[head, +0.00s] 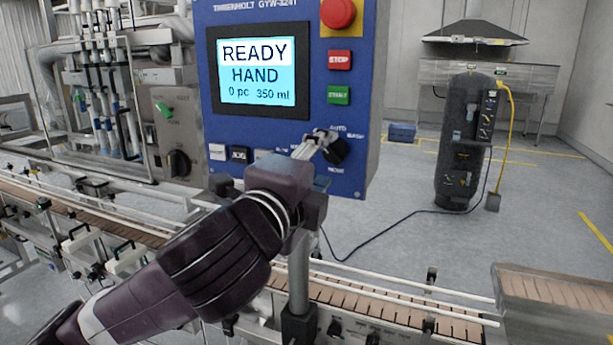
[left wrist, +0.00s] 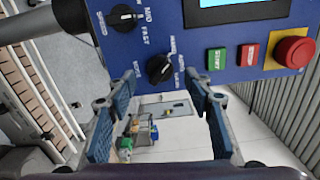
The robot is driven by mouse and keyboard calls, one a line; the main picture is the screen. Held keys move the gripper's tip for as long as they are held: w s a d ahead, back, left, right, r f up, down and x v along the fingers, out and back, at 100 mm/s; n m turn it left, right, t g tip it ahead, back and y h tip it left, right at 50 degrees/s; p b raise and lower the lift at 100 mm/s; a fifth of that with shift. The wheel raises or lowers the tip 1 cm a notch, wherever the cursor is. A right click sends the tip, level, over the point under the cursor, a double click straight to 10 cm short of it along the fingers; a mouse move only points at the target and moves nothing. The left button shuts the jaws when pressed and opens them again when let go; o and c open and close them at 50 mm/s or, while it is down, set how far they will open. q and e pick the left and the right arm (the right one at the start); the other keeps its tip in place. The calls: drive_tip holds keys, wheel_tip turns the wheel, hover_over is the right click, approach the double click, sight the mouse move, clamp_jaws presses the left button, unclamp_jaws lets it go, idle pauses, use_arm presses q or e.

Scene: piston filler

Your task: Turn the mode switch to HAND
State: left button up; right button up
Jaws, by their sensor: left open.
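The mode switch is a black rotary knob (head: 337,151) low on the right of the blue control panel (head: 357,120), with AUTO and WASH printed near it. The display (head: 256,74) reads READY, HAND, 0 pc, 350 ml. My left gripper (head: 318,141) is at the knob's left side, in front of the panel. In the left wrist view its fingers (left wrist: 163,82) are open and apart, with the mode knob (left wrist: 160,68) showing between and just beyond the tips. Whether a finger touches the knob cannot be told. My right gripper is not in view.
Close by are the speed knob (left wrist: 125,17), the green START button (head: 339,95), the red STOP button (head: 340,60) and the red mushroom button (head: 338,13). A conveyor (head: 380,305) with rails runs below the panel. Open floor (head: 400,235) lies to the right.

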use_arm(q)
drive_tip(key=v, duration=0.7)
drive_tip(key=shift+s, duration=0.3)
drive_tip(key=shift+a, duration=0.1)
